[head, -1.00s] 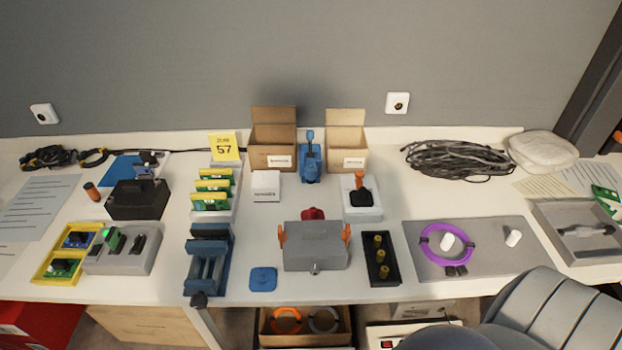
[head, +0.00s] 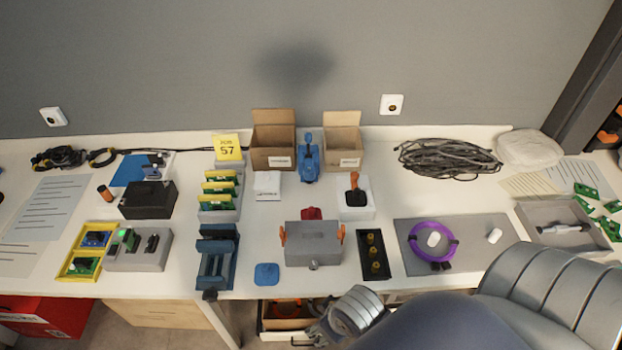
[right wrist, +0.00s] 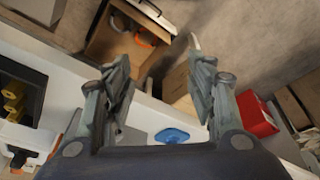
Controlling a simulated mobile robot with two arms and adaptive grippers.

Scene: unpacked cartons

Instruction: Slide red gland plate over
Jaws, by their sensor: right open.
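A red part (head: 311,213), which looks like the red gland plate, lies on the table just behind the grey enclosure (head: 313,256) with orange side latches; the enclosure hides part of it. A blue plate (head: 266,274) lies flat to the left of the enclosure, and it also shows in the right wrist view (right wrist: 172,135). My right gripper (head: 322,333) is low at the front, below the table's front edge. In the right wrist view its fingers (right wrist: 160,75) are spread with nothing between them. My left gripper is not in view.
A black tray with yellow glands (head: 374,256) stands right of the enclosure. A blue vise-like fixture (head: 217,262) stands left of the blue plate. A joystick box (head: 355,199) and two cartons (head: 273,140) stand behind.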

